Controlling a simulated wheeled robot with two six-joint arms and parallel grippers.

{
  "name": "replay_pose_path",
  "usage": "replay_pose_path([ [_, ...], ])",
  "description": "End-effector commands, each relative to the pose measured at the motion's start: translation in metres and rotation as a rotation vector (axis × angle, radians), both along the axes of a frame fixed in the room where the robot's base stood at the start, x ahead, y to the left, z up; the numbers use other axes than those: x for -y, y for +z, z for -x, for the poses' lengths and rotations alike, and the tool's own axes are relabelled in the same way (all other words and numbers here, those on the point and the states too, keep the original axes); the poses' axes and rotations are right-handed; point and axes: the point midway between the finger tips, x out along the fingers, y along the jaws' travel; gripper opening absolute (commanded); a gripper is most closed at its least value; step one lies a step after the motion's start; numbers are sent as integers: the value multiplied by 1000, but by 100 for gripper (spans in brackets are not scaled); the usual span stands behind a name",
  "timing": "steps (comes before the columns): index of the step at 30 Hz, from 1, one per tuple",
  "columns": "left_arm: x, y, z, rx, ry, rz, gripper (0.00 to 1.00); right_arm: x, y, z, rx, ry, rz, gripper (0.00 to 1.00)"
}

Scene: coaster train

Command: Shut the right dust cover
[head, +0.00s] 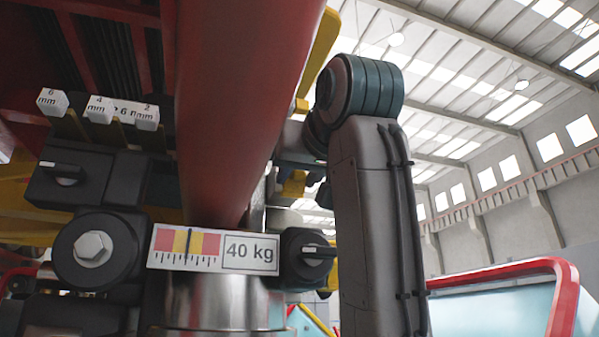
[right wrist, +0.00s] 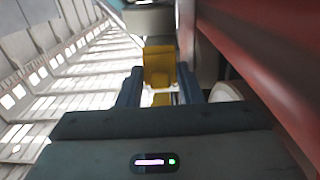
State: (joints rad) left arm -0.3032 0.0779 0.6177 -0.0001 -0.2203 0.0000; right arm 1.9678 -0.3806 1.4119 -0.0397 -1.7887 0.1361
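I cannot tell for sure which part is the right dust cover. In the right wrist view a yellow flap-like piece (right wrist: 158,66) shows in the gap between the two blue fingers of my right gripper (right wrist: 159,84). The fingers stand apart, and I cannot tell whether they touch it. In the head view my right arm rises on the right and bends in behind the red beam (head: 235,90). Its gripper end is mostly hidden there, near small yellow parts (head: 294,186). My left gripper is not in view.
A 40 kg gauge plate (head: 214,249) sits in front of a shiny metal cylinder (head: 225,305). A black housing with a hex bolt (head: 93,247) is left of it, a black knob (head: 310,256) right. The red beam runs close beside my right gripper. Open hall lies to the right.

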Motion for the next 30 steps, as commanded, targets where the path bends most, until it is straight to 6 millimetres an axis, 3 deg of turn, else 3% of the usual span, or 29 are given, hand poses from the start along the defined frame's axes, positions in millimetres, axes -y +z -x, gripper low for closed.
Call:
replay_pose_path([
  [5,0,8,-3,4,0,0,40,0,7,-1,-49,-2,18,10],
  [12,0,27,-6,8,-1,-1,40,-2,15,-6,-251,-1,83,10],
  [25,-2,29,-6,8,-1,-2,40,-2,14,-7,-308,0,100,10],
  [26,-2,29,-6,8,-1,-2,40,-2,14,-7,-308,0,100,36],
  [30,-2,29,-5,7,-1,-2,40,-2,14,-7,-308,0,100,40],
])
